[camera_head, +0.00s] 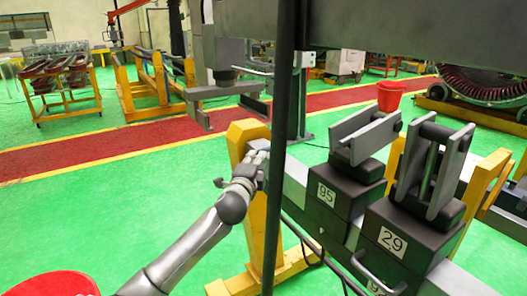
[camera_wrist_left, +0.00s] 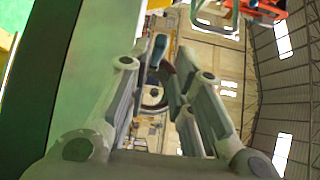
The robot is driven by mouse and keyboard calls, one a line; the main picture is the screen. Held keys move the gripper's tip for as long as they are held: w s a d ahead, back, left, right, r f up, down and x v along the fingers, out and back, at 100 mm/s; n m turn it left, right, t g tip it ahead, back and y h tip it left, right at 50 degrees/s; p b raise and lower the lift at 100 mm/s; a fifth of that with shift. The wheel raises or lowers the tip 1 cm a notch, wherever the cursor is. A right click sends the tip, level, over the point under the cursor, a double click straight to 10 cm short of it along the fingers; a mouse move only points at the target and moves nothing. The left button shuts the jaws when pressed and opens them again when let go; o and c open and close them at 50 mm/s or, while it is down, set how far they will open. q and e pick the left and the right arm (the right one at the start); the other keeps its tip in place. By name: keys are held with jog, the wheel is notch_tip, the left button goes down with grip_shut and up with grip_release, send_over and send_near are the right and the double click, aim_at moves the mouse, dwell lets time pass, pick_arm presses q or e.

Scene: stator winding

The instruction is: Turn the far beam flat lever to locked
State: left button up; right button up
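A grey beam (camera_head: 296,176) runs toward the lower right and carries two dark blocks. The farther block, marked 95 (camera_head: 331,208), bears a grey flat lever (camera_head: 372,139) that slants up to the right. The nearer block, marked 29 (camera_head: 393,250), bears a grey lever assembly (camera_head: 440,172) standing nearly upright. I cannot tell which lever is the far beam flat lever. My left gripper (camera_head: 257,158) is at the beam's far end, beside a yellow post, apart from both levers. In the left wrist view its fingers (camera_wrist_left: 160,100) are spread with no held object visible. My right gripper is out of view.
A dark vertical pole (camera_head: 283,120) crosses the head view and hides part of the beam. A yellow post (camera_head: 247,137) stands behind my left gripper. A grey bracket (camera_head: 237,96) hangs above it. Red buckets (camera_head: 390,96) stand behind and at lower left. Green floor lies open at left.

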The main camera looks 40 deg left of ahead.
aim_at(262, 150)
pick_arm(q)
jog(key=shift+p+x, duration=0.35)
jog(key=shift+x, duration=3.2)
jog(key=shift+f, duration=0.15)
grip_shut()
